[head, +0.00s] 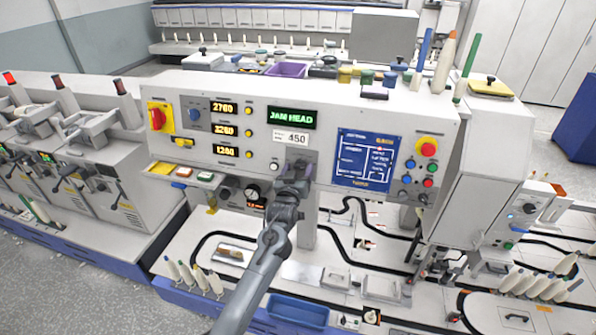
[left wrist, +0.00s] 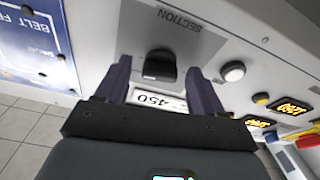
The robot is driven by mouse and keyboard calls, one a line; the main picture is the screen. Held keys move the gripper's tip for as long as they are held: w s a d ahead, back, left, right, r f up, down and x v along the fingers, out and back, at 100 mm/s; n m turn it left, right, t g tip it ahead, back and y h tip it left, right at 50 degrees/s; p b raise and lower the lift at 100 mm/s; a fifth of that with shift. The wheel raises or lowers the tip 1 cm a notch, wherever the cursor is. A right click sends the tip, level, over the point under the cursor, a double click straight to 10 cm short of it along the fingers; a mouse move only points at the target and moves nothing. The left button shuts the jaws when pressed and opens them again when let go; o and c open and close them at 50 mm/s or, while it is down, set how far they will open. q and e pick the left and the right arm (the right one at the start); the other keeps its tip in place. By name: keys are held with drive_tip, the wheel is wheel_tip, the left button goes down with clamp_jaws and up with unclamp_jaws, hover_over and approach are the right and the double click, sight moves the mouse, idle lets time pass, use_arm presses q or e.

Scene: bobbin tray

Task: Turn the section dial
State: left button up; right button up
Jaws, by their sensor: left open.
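The section dial (left wrist: 160,65) is a black knob on a grey plate marked SECTION, seen in the left wrist view. My left gripper (left wrist: 160,68) is open, with one dark finger on each side of the dial and visible gaps between. In the head view my left gripper (head: 297,168) reaches up to the front panel (head: 225,170) just below the white 450 label (head: 297,139). There it hides most of the dial. My right gripper is not in view.
A white push button (left wrist: 233,71) sits close beside the dial. The panel also bears a green JAM HEAD display (head: 292,117), a blue diagram board (head: 366,158) and a red stop button (head: 427,147). Bobbins and a blue tray (head: 297,311) lie below.

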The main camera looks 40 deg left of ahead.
use_arm(q)
drive_tip(key=c, duration=1.1)
drive_tip(key=shift+o, duration=0.2)
drive_tip(key=shift+n, duration=0.5)
drive_tip(key=n+y, duration=0.1)
drive_tip(key=n, duration=0.2)
drive_tip(key=shift+d+r+g+p, duration=0.1)
drive_tip(key=shift+d+g+p, duration=0.05)
drive_tip(key=shift+g+p, duration=0.2)
drive_tip(key=shift+w+n+g+y, duration=0.1)
drive_tip(key=shift+n+g+y, duration=0.25)
drive_tip(key=shift+n, duration=0.95)
drive_tip(key=shift+n+g+y, duration=0.15)
drive_tip(key=shift+n+g, duration=0.35)
drive_tip(key=shift+n, duration=0.8)
drive_tip(key=o, duration=1.1)
drive_tip(key=shift+c, duration=0.2)
